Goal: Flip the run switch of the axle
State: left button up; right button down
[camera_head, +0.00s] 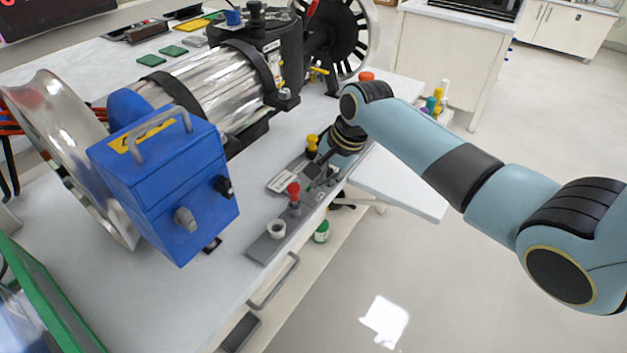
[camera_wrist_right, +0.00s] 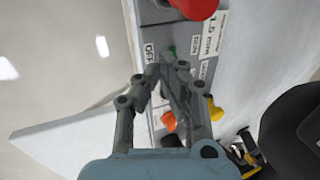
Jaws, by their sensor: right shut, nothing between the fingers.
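The run switch sits on a grey control panel (camera_head: 265,248) along the table's front edge. In the right wrist view, OFF (camera_wrist_right: 149,54) and RUN (camera_wrist_right: 195,46) labels lie on either side of a small green part (camera_wrist_right: 171,50), which may be the switch; its lever is not clear. My right gripper (camera_wrist_right: 161,71) is shut and empty, its tips just short of the green part; I cannot tell if they touch. In the head view the right gripper (camera_head: 322,161) is low over the panel, between red and yellow knobs. My left gripper is not in view.
Open floor lies in front of the table.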

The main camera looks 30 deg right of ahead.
aim_at(318, 196)
jog(key=shift+f, duration=0.15)
jog(key=shift+f+b, duration=0.6)
jog(key=shift+f, duration=0.95)
jog(key=shift+w, duration=0.1)
jog(key=shift+w+a+b, duration=0.2)
jog(key=shift+w+a, duration=0.05)
jog(key=shift+w, duration=0.25)
jog(key=shift+w+a+b, duration=0.15)
jog(key=shift+w+a, duration=0.05)
jog(key=shift+w, duration=0.25)
notch_tip(318, 196, up, 7)
jog(key=p, duration=0.8)
jog(key=shift+s+d+p, duration=0.15)
jog(key=shift+s+p, duration=0.15)
jog(key=shift+p, duration=0.05)
